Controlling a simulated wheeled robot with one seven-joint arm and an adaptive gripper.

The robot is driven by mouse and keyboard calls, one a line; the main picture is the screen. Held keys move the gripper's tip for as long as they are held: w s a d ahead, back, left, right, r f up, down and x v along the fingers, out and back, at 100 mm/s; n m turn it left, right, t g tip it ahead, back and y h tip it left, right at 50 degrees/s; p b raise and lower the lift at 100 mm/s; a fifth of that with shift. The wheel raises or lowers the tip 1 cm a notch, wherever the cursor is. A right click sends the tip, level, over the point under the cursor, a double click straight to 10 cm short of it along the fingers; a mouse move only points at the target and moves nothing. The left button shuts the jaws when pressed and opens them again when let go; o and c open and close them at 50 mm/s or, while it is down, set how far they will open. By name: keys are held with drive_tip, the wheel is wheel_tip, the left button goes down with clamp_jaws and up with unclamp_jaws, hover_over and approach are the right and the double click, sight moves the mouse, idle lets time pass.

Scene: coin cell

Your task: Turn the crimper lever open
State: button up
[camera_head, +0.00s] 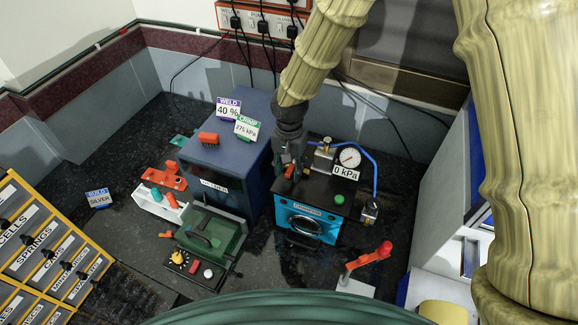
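The crimper (330,203) is a black-topped box with a bright blue front and a round dark-ringed opening. On top sit a pressure gauge (350,157), a 0 kPa tag (345,173) and a green button (339,199). My gripper (287,172) points down over the left part of the crimper's top. A small red piece (290,170) shows right at its fingertips; it may be the lever's grip, but I cannot tell. My gripper hides most of the lever. Whether the fingers are shut on it is too small to see.
A dark blue welder (240,170) stands close on the left, with a green tray device (211,232) before it. A red-tipped stand (384,249) is at the front right. A yellow labelled drawer rack (45,250) is far left. A blue hose (374,170) arcs right of the gauge.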

drive_tip(key=shift+s+r, duration=0.1)
drive_tip(key=shift+s, duration=0.05)
drive_tip(key=shift+c, duration=1)
clamp_jaws()
drive_tip(key=shift+d, duration=0.1)
drive_tip(key=n, duration=0.1)
drive_tip(key=d+n+b, duration=0.1)
drive_tip(key=n, duration=0.2)
drive_tip(key=d+n, duration=0.1)
drive_tip(key=n, duration=0.1)
drive_tip(key=shift+d+n, duration=0.3)
drive_tip(key=n, duration=0.1)
drive_tip(key=d+n, duration=0.1)
drive_tip(key=n, duration=0.1)
drive_tip(key=w+d+n, duration=0.1)
drive_tip(key=n, duration=0.1)
drive_tip(key=shift+w+d+n, duration=0.2)
drive_tip(key=shift+w+n, duration=0.05)
drive_tip(key=shift+n, duration=0.55)
drive_tip(key=shift+w+d+n, duration=0.25)
drive_tip(key=shift+n, duration=0.55)
drive_tip(key=shift+w+d+n, duration=0.2)
drive_tip(key=shift+w+n, duration=0.05)
drive_tip(key=shift+n, duration=0.55)
